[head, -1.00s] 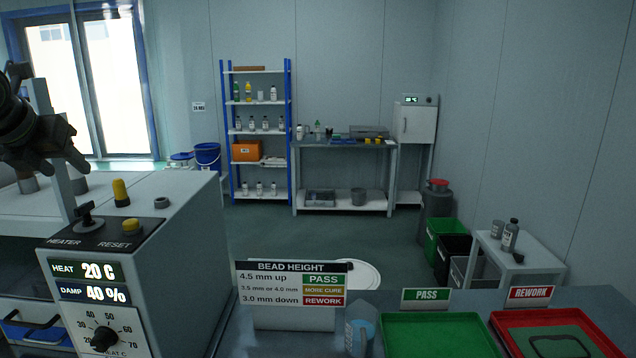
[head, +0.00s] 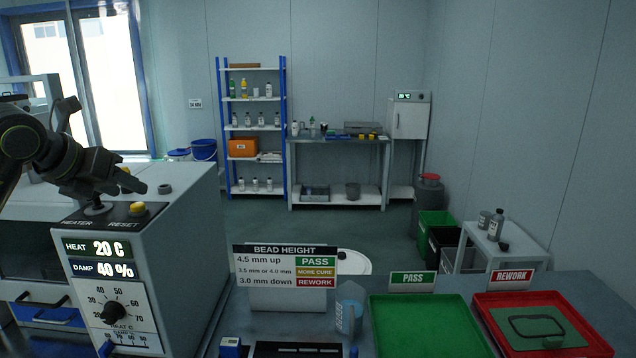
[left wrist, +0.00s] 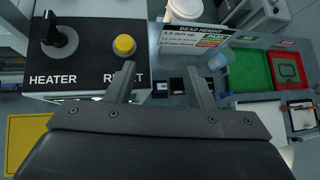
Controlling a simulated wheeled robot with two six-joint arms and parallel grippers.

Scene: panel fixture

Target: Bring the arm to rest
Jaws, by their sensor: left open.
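My left gripper (head: 132,184) is at the left of the head view, above the control box, close to its top. In the left wrist view its two fingers (left wrist: 160,78) stand apart with nothing between them. The control box (head: 190,250) carries a black heater switch (head: 96,208) and a yellow reset button (head: 137,209). Both also show in the left wrist view, the switch (left wrist: 52,36) at the upper left and the button (left wrist: 124,45) just beyond the left finger. The box displays read 20 C and 40 %. My right gripper is not in view.
A bead height sign (head: 286,266) stands at the bench's middle. A green PASS tray (head: 425,340) and a red REWORK tray (head: 597,345) holding a dark ring-shaped part (head: 537,328) lie at the right. A clear cup (head: 349,308) stands beside the sign.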

